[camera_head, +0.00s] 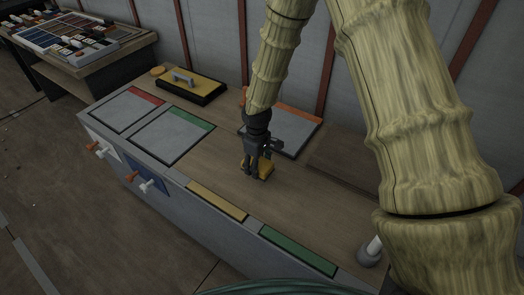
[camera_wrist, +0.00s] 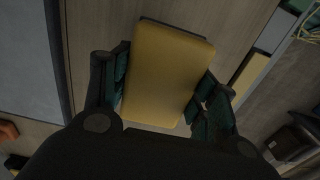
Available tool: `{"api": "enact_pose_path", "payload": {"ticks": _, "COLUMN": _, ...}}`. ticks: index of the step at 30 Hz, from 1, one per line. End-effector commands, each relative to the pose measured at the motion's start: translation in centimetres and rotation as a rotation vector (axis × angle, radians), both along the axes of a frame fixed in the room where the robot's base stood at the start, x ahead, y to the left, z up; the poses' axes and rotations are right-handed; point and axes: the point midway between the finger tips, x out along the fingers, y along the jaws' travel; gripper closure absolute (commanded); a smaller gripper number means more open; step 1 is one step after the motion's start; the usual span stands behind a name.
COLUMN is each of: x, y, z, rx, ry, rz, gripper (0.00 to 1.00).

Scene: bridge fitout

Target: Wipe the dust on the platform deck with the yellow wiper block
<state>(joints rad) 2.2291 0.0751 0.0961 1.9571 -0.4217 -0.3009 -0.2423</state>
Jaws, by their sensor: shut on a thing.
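The yellow wiper block (camera_wrist: 168,75) fills the middle of the wrist view, between the two fingers. In the head view the yellow wiper block (camera_head: 247,165) is partly hidden by my gripper. My gripper (camera_head: 257,174) is shut on it and points down at the wooden platform deck (camera_head: 220,182). The block is at or just above the deck; I cannot tell if it touches. I cannot make out the dust in either view.
Grey panels with red (camera_head: 146,96), green (camera_head: 190,118) and orange (camera_head: 298,112) edges lie on the deck. A black-and-yellow handled tool (camera_head: 190,86) lies at the back. Orange and white levers (camera_head: 137,180) stick out from the front face. A white-topped knob (camera_head: 373,246) stands at right.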

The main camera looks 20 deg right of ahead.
Motion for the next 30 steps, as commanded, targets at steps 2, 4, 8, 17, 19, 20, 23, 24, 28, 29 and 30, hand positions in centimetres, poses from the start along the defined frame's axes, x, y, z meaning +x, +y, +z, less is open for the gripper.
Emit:
{"api": "enact_pose_path", "payload": {"ticks": 2, "x": 0.0, "y": 0.0, "z": 1.2, "rx": 0.000, "ry": 0.000, "rz": 0.000, "gripper": 0.60}}
{"api": "enact_pose_path", "payload": {"ticks": 4, "x": 0.0, "y": -0.1, "z": 1.8, "rx": 0.000, "ry": 0.000, "rz": -0.001, "gripper": 0.60}}
{"api": "enact_pose_path", "payload": {"ticks": 8, "x": 0.0, "y": -0.1, "z": 2.3, "rx": 0.000, "ry": 0.000, "rz": -0.001, "gripper": 0.60}}
{"api": "enact_pose_path", "payload": {"ticks": 17, "x": 0.0, "y": -0.1, "z": 2.2, "rx": 0.000, "ry": 0.000, "rz": -0.002, "gripper": 0.60}}
{"api": "enact_pose_path", "payload": {"ticks": 19, "x": 0.0, "y": -0.1, "z": 2.2, "rx": 0.000, "ry": 0.000, "rz": -0.002, "gripper": 0.60}}
{"api": "enact_pose_path", "payload": {"ticks": 20, "x": 0.0, "y": -0.1, "z": 2.2, "rx": 0.000, "ry": 0.000, "rz": -0.002, "gripper": 0.60}}
{"api": "enact_pose_path", "payload": {"ticks": 23, "x": 0.0, "y": -0.2, "z": 2.2, "rx": 0.000, "ry": 0.000, "rz": -0.002, "gripper": 0.60}}
{"api": "enact_pose_path", "payload": {"ticks": 24, "x": 0.0, "y": -0.2, "z": 2.2, "rx": 0.000, "ry": 0.000, "rz": -0.002, "gripper": 0.60}}
{"api": "enact_pose_path", "payload": {"ticks": 28, "x": -0.4, "y": 0.0, "z": 2.2, "rx": -0.001, "ry": 0.001, "rz": -0.026, "gripper": 0.60}}
{"api": "enact_pose_path", "payload": {"ticks": 29, "x": -0.5, "y": 0.1, "z": 2.1, "rx": -0.001, "ry": 0.001, "rz": -0.042, "gripper": 0.60}}
{"api": "enact_pose_path", "payload": {"ticks": 30, "x": -0.8, "y": 0.2, "z": 2.1, "rx": -0.001, "ry": 0.002, "rz": -0.069, "gripper": 0.60}}
